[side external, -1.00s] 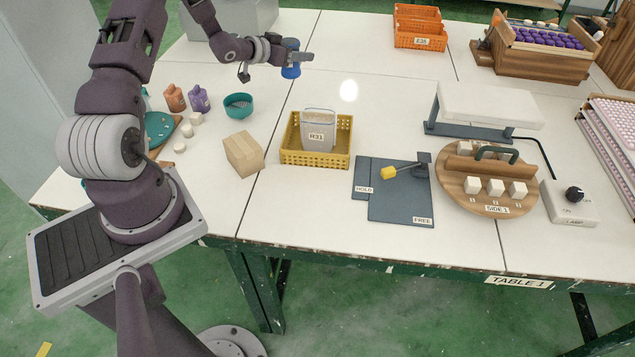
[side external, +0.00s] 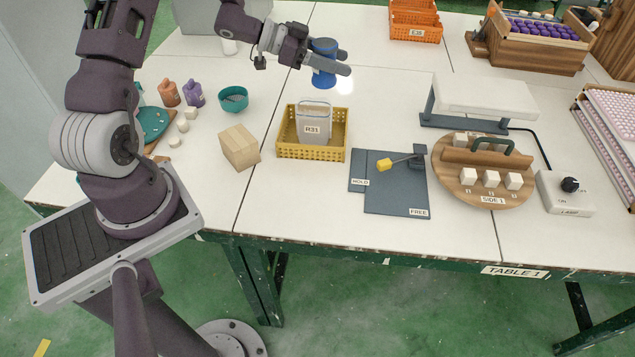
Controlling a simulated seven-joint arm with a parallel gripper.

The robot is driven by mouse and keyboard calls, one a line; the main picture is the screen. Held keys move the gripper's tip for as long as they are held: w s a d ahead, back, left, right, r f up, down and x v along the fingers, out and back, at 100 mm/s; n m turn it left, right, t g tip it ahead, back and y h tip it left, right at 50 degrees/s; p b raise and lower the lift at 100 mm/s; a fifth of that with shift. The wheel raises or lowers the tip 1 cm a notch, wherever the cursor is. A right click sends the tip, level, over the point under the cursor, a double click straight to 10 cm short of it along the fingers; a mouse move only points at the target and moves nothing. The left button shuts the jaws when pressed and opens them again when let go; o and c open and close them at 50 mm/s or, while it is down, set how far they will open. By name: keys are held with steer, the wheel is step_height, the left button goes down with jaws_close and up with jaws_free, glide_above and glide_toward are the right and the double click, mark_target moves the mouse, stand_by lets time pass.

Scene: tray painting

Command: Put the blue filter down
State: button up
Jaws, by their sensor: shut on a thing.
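The blue filter (side external: 324,80) is a waisted blue piece at the upper middle of the side external view. My gripper (side external: 330,64) is shut on it around its middle. The gripper reaches in from the left, with its fingers pointing right. The filter looks upright. It is over the white table behind the yellow basket, and I cannot tell whether its base touches the table. Part of it is hidden behind the fingers.
A yellow basket (side external: 283,145) holding a container marked R31 (side external: 313,125) stands in front of the filter. A teal bowl (side external: 233,98) and a wooden block (side external: 239,148) are to the left. A white raised lamp panel (side external: 485,97) is to the right. Orange crates (side external: 415,33) stand behind.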

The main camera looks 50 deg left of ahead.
steer(key=s+d+r+m+g+h, duration=0.1)
steer(key=s+d+m+g+h, duration=0.65)
steer(key=s+d, duration=0.8)
steer(key=shift+m+g+y, duration=0.55)
steer(key=shift+m+y, duration=0.1)
steer(key=shift+y, duration=0.3)
steer(key=f, duration=2.1)
steer(key=shift+w+d, duration=0.1)
steer(key=shift+w, duration=0.3)
steer(key=shift+f, duration=0.15)
steer(key=o, duration=1.5)
steer(key=shift+c, duration=0.2)
